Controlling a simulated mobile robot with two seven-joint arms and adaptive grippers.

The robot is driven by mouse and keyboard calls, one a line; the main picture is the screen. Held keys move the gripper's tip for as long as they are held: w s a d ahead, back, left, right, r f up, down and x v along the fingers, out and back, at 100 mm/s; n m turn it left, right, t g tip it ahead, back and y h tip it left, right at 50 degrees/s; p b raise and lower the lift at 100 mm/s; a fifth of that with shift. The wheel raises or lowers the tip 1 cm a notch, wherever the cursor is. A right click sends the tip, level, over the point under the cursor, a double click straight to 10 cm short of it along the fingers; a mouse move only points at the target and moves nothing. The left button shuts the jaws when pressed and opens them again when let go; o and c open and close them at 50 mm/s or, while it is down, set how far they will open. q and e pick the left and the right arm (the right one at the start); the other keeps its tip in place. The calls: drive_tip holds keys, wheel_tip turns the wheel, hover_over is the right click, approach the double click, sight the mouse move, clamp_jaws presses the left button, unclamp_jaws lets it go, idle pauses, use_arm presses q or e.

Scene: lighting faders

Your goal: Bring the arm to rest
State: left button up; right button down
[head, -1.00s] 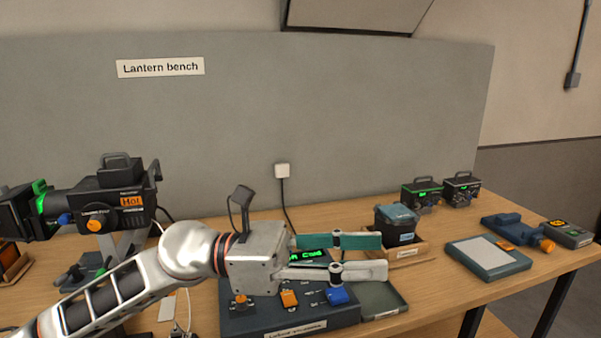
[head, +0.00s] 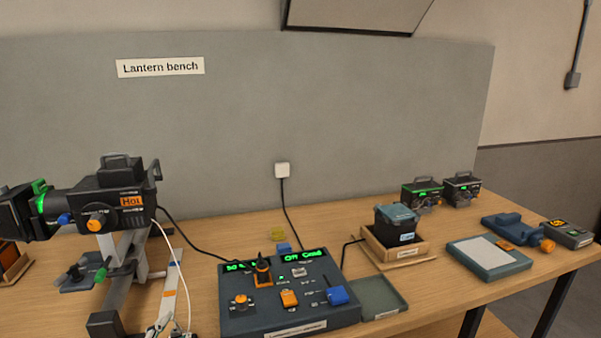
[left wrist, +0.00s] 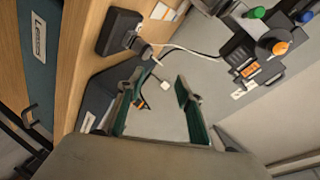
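My left arm is out of the head view. In the left wrist view my left gripper (left wrist: 158,82) is open, its two teal-padded fingers wide apart with nothing held between them. The control desk (head: 290,320) with its green display, knobs and faders stands at the bench's front middle, clear of any gripper. Its display reads "Off Cold" on the right side. The black lantern (head: 115,205) marked "Hot" stands on a stand at the left; it also shows in the left wrist view (left wrist: 240,50). My right gripper is in neither view.
A wooden tray (head: 425,252) holds a dark container (head: 396,218). A shallow green tray (head: 382,300) sits beside the desk. A clipboard-like pad (head: 490,262) and two black units (head: 421,193) are at the right. Cables cross the bench near the lantern. A grey panel (head: 350,120) stands behind.

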use_arm(q)
drive_tip(key=s+a+f+n+g+y, duration=0.1)
drive_tip(key=s+a+f+n+g, duration=0.1)
drive_tip(key=s+a+f+g, duration=0.45)
drive_tip(key=s+a+f+n+g+y, duration=0.15)
drive_tip(key=s+a+f, duration=0.25)
drive_tip(key=s+f, duration=0.55)
drive_tip(key=s+d+f+n+t+h+b, duration=0.1)
drive_tip(key=d+f+n+t+h+b, duration=0.2)
drive_tip(key=d+f, duration=1.3)
wheel_tip(320, 180, down, 4)
drive_tip(key=h+b, duration=0.3)
drive_tip(key=h, duration=0.1)
drive_tip(key=shift+d+r+n+t, duration=0.2)
drive_tip(key=shift+n+t, duration=0.1)
drive_tip(key=shift+n, duration=0.05)
